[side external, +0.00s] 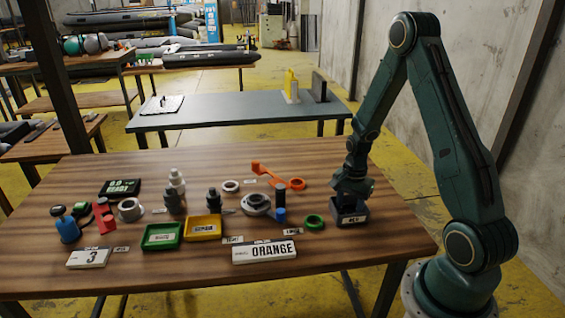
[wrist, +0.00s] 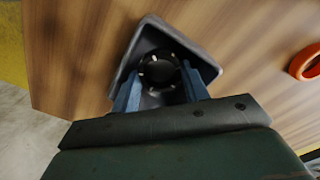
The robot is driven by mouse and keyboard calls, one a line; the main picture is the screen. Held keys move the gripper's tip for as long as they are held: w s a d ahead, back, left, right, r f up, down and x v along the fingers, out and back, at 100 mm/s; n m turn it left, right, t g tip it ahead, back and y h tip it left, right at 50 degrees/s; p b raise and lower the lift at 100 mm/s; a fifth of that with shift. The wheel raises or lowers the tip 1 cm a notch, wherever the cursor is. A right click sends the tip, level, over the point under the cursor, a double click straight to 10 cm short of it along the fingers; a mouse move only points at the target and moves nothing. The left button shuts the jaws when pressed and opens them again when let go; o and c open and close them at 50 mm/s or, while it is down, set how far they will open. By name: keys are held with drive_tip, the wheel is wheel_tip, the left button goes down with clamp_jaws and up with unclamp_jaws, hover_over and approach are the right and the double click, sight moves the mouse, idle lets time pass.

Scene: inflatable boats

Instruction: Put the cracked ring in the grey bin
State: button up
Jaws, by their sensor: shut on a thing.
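The grey bin (side external: 349,216) stands near the right end of the wooden table, with a small label on its front. It also shows in the wrist view (wrist: 204,64). My gripper (side external: 350,191) points down into the bin's opening. In the wrist view my gripper (wrist: 160,76) has a blue finger on each side of a dark ring (wrist: 144,67) with several pale marks, and is shut on it. The ring is inside the bin's outline; I cannot tell whether it touches the floor. In the side view the ring is hidden by the bin and gripper.
A green ring (side external: 314,222) and an orange ring (side external: 297,184) lie left of the bin. The table's right end is clear.

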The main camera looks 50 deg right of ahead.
drive_tip(key=shift+f, duration=0.15)
drive_tip(key=o, duration=0.7)
drive_tip(key=shift+c, duration=0.2)
wheel_tip(320, 180, up, 12)
drive_tip(key=shift+r, duration=0.2)
idle(0.6)
